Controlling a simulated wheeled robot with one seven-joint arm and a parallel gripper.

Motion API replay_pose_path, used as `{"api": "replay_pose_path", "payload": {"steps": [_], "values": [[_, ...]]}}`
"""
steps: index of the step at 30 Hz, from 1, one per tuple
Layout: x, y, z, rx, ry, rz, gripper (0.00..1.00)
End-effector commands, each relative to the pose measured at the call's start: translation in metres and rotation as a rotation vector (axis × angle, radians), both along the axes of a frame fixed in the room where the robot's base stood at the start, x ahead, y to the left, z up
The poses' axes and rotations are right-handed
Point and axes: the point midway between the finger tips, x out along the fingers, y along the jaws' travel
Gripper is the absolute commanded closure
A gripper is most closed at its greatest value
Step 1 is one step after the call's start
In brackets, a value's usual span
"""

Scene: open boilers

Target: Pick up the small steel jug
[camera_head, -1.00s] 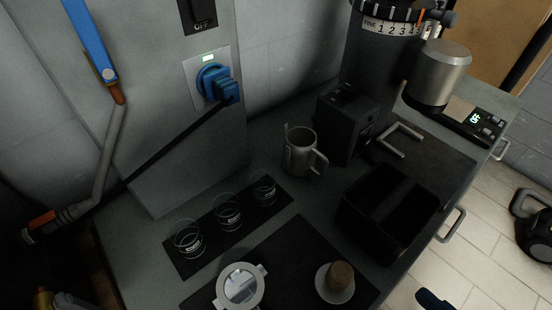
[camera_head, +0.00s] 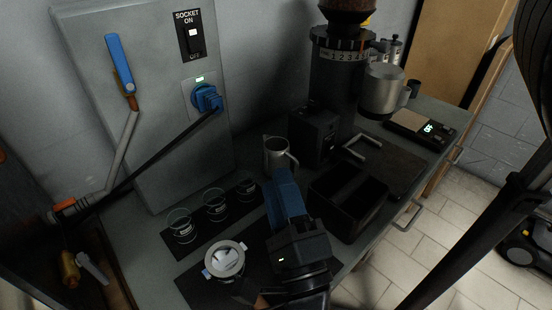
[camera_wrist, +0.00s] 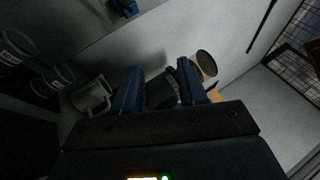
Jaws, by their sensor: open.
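A small steel jug (camera_head: 274,155) with a side handle stands upright on the counter, between the grey socket cabinet and the dark grinder. In the wrist view the jug (camera_wrist: 91,97) is at the left, beside and outside the left finger. My gripper (camera_head: 283,174) has blue fingers, open and empty, and appears just in front of the jug in the head view. In the wrist view my gripper (camera_wrist: 158,66) has a dark block of the grinder between its fingers, not the jug. Contact with the jug cannot be told.
Several glasses (camera_head: 215,206) stand on a dark mat left of the gripper. A round metal-rimmed piece (camera_head: 225,260) lies in front. A black bin (camera_head: 347,203) is at the right, with the grinder (camera_head: 337,75), a larger steel cup (camera_head: 384,92) and a scale (camera_head: 420,126) behind.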

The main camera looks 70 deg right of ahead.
Motion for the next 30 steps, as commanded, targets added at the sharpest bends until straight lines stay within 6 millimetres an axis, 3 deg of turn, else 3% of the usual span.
{"api": "replay_pose_path", "payload": {"steps": [2,6,12,15,23,30], "values": [[0.005,-0.024,-0.003,0.161,-0.227,-0.099,0.58],[0.011,-0.058,-0.027,0.424,-0.611,-0.273,0.58],[0.034,-0.084,-0.066,0.696,-1.053,-0.514,0.58],[0.046,-0.09,-0.079,0.773,-1.193,-0.61,0.58],[0.058,-0.096,-0.094,0.847,-1.33,-0.727,0.58],[0.045,-0.128,-0.108,0.848,-1.332,-0.733,0.58]]}}
